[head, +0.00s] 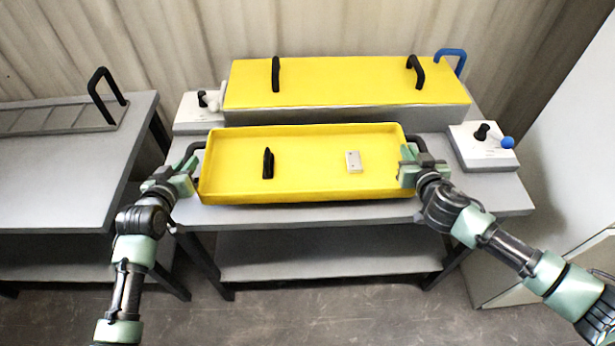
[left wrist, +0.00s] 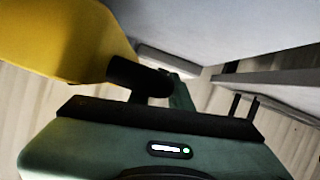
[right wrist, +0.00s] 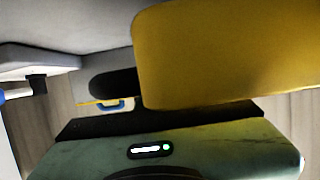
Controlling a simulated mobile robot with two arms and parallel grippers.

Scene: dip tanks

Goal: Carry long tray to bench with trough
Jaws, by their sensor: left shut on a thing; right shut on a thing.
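The long yellow tray (head: 310,190) is in the middle of the head view, at the front of the grey bench (head: 370,212). It looks level; I cannot tell whether it touches the bench top. A black part (head: 268,163) and a small light block (head: 353,161) lie in it. My left gripper (head: 190,168) is shut on the tray's left black handle (left wrist: 140,77). My right gripper (head: 410,165) is shut on its right black handle (right wrist: 115,83). The trough (head: 345,112) with a yellow lid (head: 340,85) stands behind the tray on the same bench.
A second bench (head: 60,180) with a rack (head: 60,117) stands at the left, across a narrow gap. A pale cabinet (head: 575,140) bounds the right.

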